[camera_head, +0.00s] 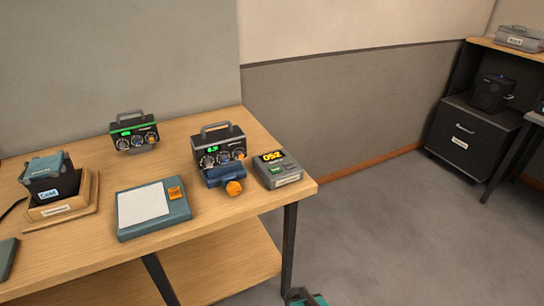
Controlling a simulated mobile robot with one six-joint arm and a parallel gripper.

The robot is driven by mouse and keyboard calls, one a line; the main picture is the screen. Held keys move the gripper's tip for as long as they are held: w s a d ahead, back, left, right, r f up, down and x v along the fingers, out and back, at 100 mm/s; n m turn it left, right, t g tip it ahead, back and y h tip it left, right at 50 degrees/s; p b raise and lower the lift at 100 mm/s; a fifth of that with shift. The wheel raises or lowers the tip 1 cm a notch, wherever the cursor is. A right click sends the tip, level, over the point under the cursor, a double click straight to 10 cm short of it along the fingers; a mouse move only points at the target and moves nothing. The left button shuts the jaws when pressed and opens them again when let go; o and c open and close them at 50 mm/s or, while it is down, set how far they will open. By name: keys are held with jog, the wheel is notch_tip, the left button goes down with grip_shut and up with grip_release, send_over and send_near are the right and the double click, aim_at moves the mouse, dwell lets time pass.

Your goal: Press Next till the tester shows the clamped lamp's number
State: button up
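The tester (280,170) is a small grey box at the right end of the wooden table. Its dark display (271,156) shows 052 in yellow. A green patch and a pale label show on its face, too small to read. Left of it stands a black unit (217,139) with a grey handle, a green readout and several knobs. A blue clamp-like part (224,175) with an orange knob (234,188) sits against its front. I cannot read a lamp number on it. I see no gripper fingers at the tester or on the table.
A similar black unit (133,133) stands further back. A teal box (153,210) with a white panel lies in front. A dark device (50,181) sits on a wooden stand at left. A teal and dark part (306,299) shows at the bottom edge, unclear.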

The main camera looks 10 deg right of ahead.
grip_shut()
dwell(1.8)
